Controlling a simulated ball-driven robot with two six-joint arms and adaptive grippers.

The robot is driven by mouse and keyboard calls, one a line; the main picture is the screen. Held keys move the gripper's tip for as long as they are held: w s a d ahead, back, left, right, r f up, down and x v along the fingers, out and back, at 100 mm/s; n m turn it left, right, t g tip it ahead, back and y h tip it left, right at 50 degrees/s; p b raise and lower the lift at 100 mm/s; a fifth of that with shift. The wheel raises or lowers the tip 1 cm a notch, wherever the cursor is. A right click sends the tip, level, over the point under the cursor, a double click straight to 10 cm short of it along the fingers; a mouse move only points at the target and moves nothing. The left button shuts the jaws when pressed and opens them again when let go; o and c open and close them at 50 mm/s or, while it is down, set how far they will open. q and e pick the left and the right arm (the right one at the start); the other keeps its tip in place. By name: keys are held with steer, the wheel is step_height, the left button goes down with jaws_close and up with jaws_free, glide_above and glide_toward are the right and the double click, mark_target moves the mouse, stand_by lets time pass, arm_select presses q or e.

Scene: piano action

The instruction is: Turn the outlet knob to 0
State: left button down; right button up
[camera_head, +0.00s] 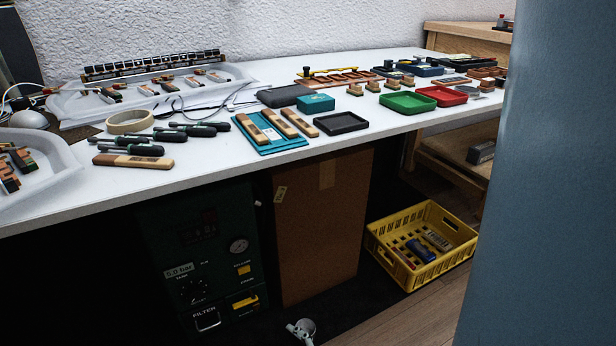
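The outlet knob (191,289) appears to be the dark round control low on the front of a dark green compressor unit (160,235) under the table. It is dim and small, and I cannot read its pointer or setting. A label reading about 5.0 bar (178,270) sits just above it. A round pressure gauge (238,246) is to its upper right; its needle is too small to read.
The white table (200,165) with tools and trays overhangs the unit. A brown board (320,230) stands right of it, then a yellow crate (408,281). A blue-grey surface (550,180) fills the right.

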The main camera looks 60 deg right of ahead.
arm_select(q)
steer(key=shift+s+d+r+p, duration=0.15)
steer(key=shift+r+p, duration=0.15)
steer(key=shift+r, duration=0.25)
steer(key=shift+s+d+r+p, duration=0.15)
steer(key=shift+r+p, duration=0.15)
steer(key=shift+r, duration=0.25)
arm_select(e)
steer(key=s, duration=0.1)
steer(key=s+g, duration=0.1)
steer(key=s, duration=0.1)
steer(key=shift+s+d+f+y, duration=0.15)
steer(key=shift+s+d+y, duration=0.1)
steer(key=shift+y, duration=0.15)
